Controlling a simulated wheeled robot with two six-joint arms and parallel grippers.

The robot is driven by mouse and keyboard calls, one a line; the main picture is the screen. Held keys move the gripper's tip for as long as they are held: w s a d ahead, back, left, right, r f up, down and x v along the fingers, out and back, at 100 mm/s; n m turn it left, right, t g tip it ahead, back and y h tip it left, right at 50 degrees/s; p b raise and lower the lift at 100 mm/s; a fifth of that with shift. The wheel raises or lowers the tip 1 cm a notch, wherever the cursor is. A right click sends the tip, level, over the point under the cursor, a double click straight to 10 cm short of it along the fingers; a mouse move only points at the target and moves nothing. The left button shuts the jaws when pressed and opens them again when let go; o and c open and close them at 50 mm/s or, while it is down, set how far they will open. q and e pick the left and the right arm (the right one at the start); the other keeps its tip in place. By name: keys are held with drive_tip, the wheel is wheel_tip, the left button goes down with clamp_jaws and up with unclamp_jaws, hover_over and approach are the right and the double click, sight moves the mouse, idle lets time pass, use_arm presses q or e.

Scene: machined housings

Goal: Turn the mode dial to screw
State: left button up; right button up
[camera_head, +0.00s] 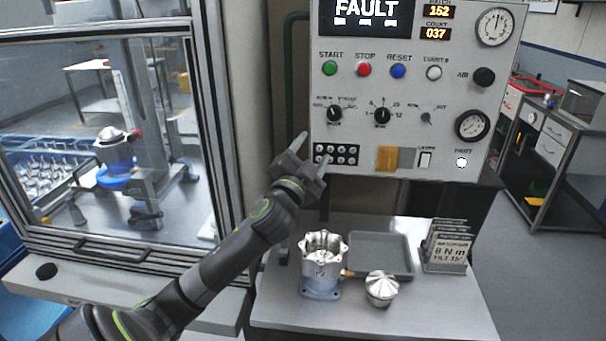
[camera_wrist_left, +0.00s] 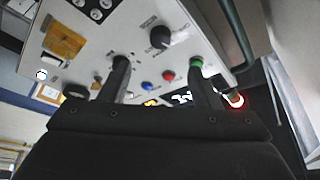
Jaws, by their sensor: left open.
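The grey control panel (camera_head: 400,82) carries several black dials. The leftmost dial (camera_head: 334,113), with small word labels around it, looks like the mode dial; its labels and pointer setting are too small to read surely. A dial with numbers (camera_head: 382,115) sits to its right. My left gripper (camera_head: 314,148) is open and empty, just below and left of the leftmost dial, near the panel's lower left edge. In the left wrist view the gripper (camera_wrist_left: 159,66) shows its two fingers apart, with a black dial (camera_wrist_left: 160,37) lying between and beyond them. My right gripper is out of view.
The panel also has START (camera_head: 330,68), STOP and RESET buttons, gauges and a display reading FAULT (camera_head: 366,16). A glazed enclosure (camera_head: 215,130) stands left.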

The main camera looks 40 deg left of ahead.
use_arm(q)
drive_tip(key=b+v, duration=0.1)
drive_tip(key=v, duration=0.3)
drive_tip(key=shift+s+d+f, duration=0.1)
drive_tip(key=shift+s, duration=0.3)
